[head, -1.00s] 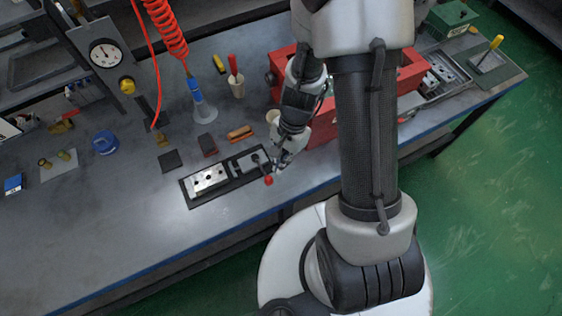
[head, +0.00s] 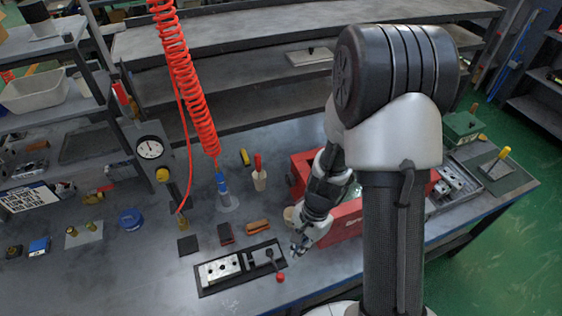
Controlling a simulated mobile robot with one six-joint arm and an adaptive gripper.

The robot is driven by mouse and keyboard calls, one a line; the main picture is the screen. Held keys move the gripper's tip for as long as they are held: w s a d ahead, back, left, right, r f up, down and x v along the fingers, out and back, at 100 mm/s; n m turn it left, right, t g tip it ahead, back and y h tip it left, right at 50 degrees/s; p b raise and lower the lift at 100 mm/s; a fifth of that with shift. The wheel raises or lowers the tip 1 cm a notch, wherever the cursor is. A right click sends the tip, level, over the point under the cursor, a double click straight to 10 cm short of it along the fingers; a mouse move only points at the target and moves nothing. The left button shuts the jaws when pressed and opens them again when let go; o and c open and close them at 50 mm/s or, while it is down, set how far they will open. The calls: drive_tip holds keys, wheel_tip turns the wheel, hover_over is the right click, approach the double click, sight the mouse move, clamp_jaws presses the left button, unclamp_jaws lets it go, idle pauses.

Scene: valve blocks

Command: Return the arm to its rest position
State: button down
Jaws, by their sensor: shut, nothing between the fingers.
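My gripper (head: 298,250) is at the end of my arm, in the middle of the head view. It is shut and empty, a little above and to the right of the valve block fixture. The dark fixture tray (head: 241,284) lies near the bench's front edge. It holds a silver valve block (head: 219,270) on its left and a dark block with a lever (head: 262,256) on its right. The lever's red knob (head: 281,278) points toward the front edge. My gripper appears apart from the lever. My forearm covers part of a red box (head: 345,222) behind it.
A red coiled hose (head: 183,75) hangs over the bench with a blue nozzle (head: 222,186). A dial gauge stand (head: 150,148) is at left. The bench front left (head: 120,280) is clear.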

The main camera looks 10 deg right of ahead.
drive_tip(key=s+a+r+n+t+h+b, duration=0.15)
drive_tip(key=r+n, duration=0.25)
drive_tip(key=r, duration=0.5)
drive_tip(key=s+r+n+t+b, duration=0.2)
drive_tip(key=r+n+t+b, duration=0.15)
drive_tip(key=r, duration=0.65)
drive_tip(key=s+d+r+n+t+b, duration=0.1)
drive_tip(key=s+r+n, duration=0.3)
drive_tip(key=s, duration=0.3)
drive_tip(key=shift+d+r+h+b, duration=0.15)
drive_tip(key=shift+d+h+b, duration=0.15)
drive_tip(key=shift+h, duration=0.15)
